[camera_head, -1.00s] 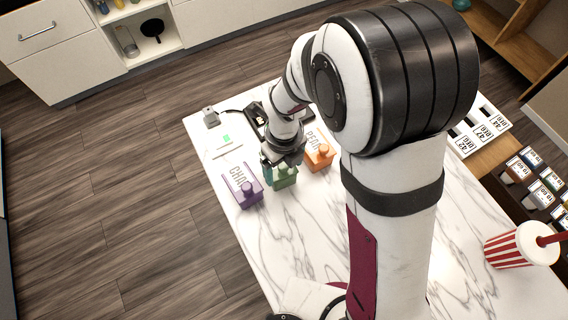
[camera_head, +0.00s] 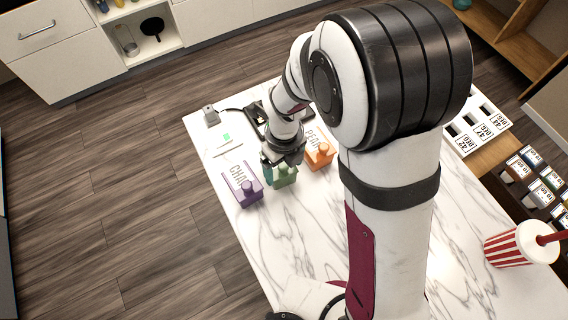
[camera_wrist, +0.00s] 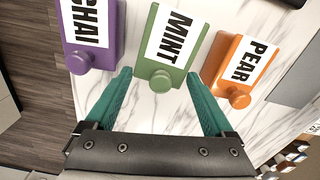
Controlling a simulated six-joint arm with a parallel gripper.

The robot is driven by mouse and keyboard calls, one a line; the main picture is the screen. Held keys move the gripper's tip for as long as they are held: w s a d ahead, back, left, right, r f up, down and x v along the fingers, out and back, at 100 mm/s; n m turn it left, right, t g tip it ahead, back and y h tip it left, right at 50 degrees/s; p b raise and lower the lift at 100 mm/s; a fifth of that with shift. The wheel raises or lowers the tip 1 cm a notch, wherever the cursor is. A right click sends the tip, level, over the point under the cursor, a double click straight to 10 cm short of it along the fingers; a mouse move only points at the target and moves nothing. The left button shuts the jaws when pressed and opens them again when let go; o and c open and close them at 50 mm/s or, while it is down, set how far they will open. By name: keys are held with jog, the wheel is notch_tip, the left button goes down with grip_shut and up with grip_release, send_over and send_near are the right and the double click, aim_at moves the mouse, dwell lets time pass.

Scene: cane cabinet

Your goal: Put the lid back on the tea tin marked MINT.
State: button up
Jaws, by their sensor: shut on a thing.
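The green tea tin marked MINT (camera_wrist: 172,38) is in the middle of the wrist view, its white label facing the camera. Its green lid (camera_wrist: 152,69), with a round knob, is at the near end, and I cannot tell whether a gap lies between lid and tin. My gripper (camera_wrist: 158,76) has one teal finger on each side of this green lid and is shut on it. In the head view my gripper (camera_head: 281,160) is over the green tin (camera_head: 285,181), hiding much of it and its label.
A purple CHAI tin (camera_head: 243,187) stands close on the left and an orange PEAR tin (camera_head: 320,157) close on the right, both with knobs. A striped cup (camera_head: 508,249) is at the far right. The marble counter (camera_head: 300,215) in front is clear.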

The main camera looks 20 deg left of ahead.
jog(key=shift+f, duration=0.1)
dwell(0.3)
jog(key=o, duration=1.1)
jog(key=shift+r, duration=3.55)
jog(key=shift+c, duration=0.4)
grip_shut()
